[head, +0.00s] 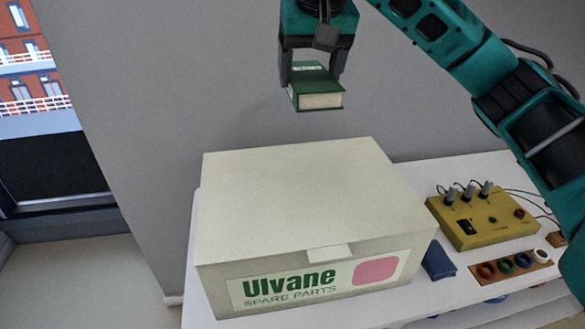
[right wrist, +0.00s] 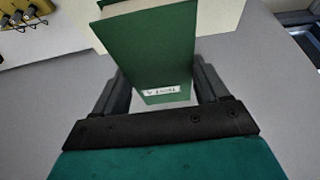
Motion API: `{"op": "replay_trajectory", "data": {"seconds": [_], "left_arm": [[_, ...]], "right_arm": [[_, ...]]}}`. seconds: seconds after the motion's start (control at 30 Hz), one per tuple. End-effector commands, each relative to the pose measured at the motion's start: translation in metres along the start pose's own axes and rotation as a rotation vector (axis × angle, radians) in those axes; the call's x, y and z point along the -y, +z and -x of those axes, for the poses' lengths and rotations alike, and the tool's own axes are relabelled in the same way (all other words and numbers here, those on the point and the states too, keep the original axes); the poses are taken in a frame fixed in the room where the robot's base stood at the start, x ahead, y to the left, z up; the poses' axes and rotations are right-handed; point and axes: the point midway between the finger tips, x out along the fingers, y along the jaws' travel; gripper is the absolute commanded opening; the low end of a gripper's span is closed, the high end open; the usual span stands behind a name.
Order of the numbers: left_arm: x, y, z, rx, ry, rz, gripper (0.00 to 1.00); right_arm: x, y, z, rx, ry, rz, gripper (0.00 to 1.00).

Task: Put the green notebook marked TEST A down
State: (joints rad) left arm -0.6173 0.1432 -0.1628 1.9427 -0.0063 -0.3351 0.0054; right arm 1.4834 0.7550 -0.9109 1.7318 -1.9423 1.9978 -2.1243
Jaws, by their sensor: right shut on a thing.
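The green notebook (head: 314,88) is a thick green book with pale page edges. In the head view it hangs in my right gripper (head: 313,72), above the back part of a large closed box, with a visible gap between. My right gripper is shut on it, a finger on each side. In the right wrist view the notebook (right wrist: 155,50) sits between the two fingers (right wrist: 163,88), and its white label reads TEST A, upside down. My left gripper is in neither view.
The pale box (head: 300,195) marked Ulvane Spare Parts covers much of the white table (head: 480,170). A yellow switch panel (head: 482,217), a small dark blue block (head: 438,261) and a wooden strip with coloured rings (head: 513,266) lie to its right. The box's top is bare.

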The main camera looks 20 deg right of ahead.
Motion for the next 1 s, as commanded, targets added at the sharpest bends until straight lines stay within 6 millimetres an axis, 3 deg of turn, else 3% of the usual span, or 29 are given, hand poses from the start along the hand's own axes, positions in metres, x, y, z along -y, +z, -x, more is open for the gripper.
{"op": "replay_trajectory", "data": {"seconds": [0.17,0.6,1.0], "left_arm": [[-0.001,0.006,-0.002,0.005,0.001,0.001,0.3],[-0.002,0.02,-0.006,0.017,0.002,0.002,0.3],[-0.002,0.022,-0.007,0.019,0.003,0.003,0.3]], "right_arm": [[-0.001,0.007,-0.016,0.005,0.002,0.001,0.38],[-0.001,0.051,-0.121,0.005,0.002,-0.001,0.38],[-0.001,0.067,-0.159,0.002,0.002,0.0,0.38]]}}
